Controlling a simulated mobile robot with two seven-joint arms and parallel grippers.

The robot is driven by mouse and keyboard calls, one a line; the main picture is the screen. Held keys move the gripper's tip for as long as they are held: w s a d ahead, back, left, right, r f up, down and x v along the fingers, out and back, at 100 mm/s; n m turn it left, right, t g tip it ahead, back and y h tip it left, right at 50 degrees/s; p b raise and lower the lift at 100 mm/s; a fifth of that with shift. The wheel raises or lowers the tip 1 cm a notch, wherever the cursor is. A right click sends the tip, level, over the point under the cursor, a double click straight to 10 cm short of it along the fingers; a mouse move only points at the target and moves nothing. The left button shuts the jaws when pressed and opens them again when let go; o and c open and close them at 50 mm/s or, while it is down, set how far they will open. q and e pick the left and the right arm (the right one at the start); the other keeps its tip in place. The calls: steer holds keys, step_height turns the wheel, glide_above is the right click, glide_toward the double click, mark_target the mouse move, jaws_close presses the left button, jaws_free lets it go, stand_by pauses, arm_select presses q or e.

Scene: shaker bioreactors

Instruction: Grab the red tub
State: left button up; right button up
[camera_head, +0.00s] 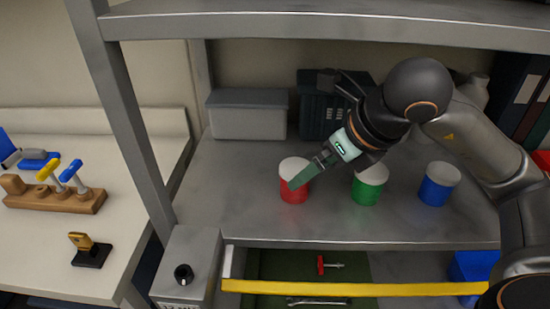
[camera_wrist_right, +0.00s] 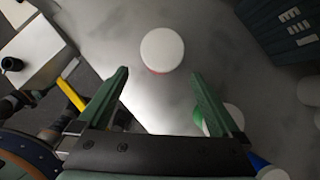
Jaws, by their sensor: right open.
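The red tub (camera_head: 295,192), with a white lid, stands upright on the grey shelf, leftmost of three tubs. My right gripper (camera_head: 293,184) comes in from the right, and its green fingers overlap the tub's front in the head view. In the right wrist view, the red tub's white lid (camera_wrist_right: 162,49) shows just beyond the gap between the two spread fingertips of the right gripper (camera_wrist_right: 160,75). A little red shows under the lid. The right gripper is open, with nothing between its fingers. My left gripper is in neither view.
A green tub (camera_head: 368,190) and a blue tub (camera_head: 435,188) stand to the right. A grey bin (camera_head: 248,118) is behind. An open drawer with a yellow front edge (camera_head: 350,288) lies below. An upper shelf (camera_head: 330,25) spans overhead, with a post (camera_head: 125,120) at left.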

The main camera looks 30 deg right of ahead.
mark_target(289, 168)
steer(key=x, duration=0.3)
steer(key=shift+w+a, duration=0.1)
steer(key=shift+w, duration=0.25)
steer(key=x, duration=0.4)
steer(key=shift+w, duration=0.3)
steer(key=c, duration=1.4)
